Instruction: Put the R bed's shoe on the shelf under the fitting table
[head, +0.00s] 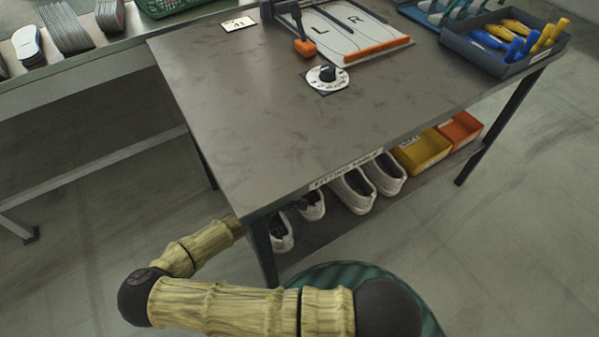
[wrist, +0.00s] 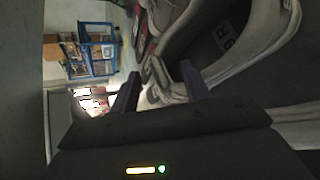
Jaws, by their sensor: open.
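The fitting table (head: 240,110) fills the middle of the head view, and both its L bed (head: 321,30) and R bed (head: 355,20) look bare. On the shelf (head: 325,232) under it stand white shoes: a pair (head: 353,192) in the middle and two dark-lined ones (head: 282,232) near the left end. My gripper (wrist: 160,70) shows in the wrist view, its two dark purple fingers apart, with nothing clearly held between them. A pale shoe marked R inside (wrist: 235,45) is close beyond and right of the fingers. The head view hides my gripper behind the table corner.
A yellow bin (head: 422,152) and an orange bin (head: 460,130) stand on the shelf's right part. A dial (head: 327,77) and a tray of blue and yellow tools (head: 505,45) are on the tabletop. The table's near leg (head: 263,252) is close to my arm.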

